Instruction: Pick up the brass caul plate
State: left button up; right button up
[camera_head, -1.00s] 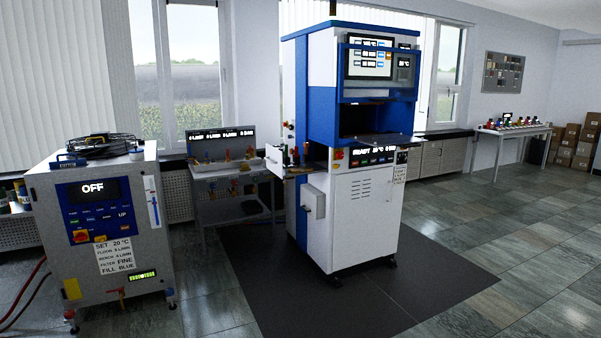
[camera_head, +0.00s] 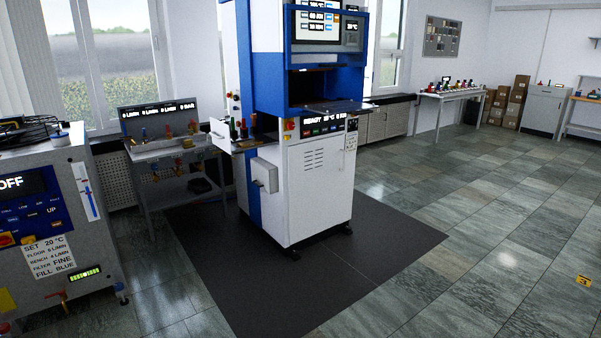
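I cannot make out a brass caul plate in this view. The blue and white lab press (camera_head: 313,185) stands upright near the middle on a dark mat. Its opening has a shelf sticking out at the front, and the inside is dark. A side shelf (camera_head: 236,143) on its left holds several small coloured items, too small to tell apart. Neither of my grippers is in view.
A grey control cabinet (camera_head: 52,235) stands at the left front. A bench with valves (camera_head: 172,146) is behind it. A table with small coloured items (camera_head: 449,95), boxes (camera_head: 508,103) and a grey cabinet (camera_head: 543,108) line the back right.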

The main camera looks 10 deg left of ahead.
aim_at(245, 144)
jog(key=i+j+u, duration=0.6)
jog(key=i, duration=0.2)
jog(key=i+j+u, duration=0.1)
jog(key=i+u, duration=0.5)
jog(key=i, duration=0.2)
jog(key=i+j+z, duration=0.15)
jog(key=i+z, duration=0.2)
jog(key=i, duration=0.3)
jog(key=i+j+z, duration=0.35)
jog(key=i, duration=0.25)
jog(key=i+j+z, duration=0.35)
jog(key=i, duration=0.25)
jog(key=i+j+z, duration=0.55)
jog(key=j+z, duration=0.15)
jog(key=j, duration=0.15)
jog(key=i+j+z, duration=0.2)
jog(key=j, duration=0.15)
jog(key=j+z, duration=0.25)
jog(key=j, duration=0.15)
jog(key=i, duration=0.05)
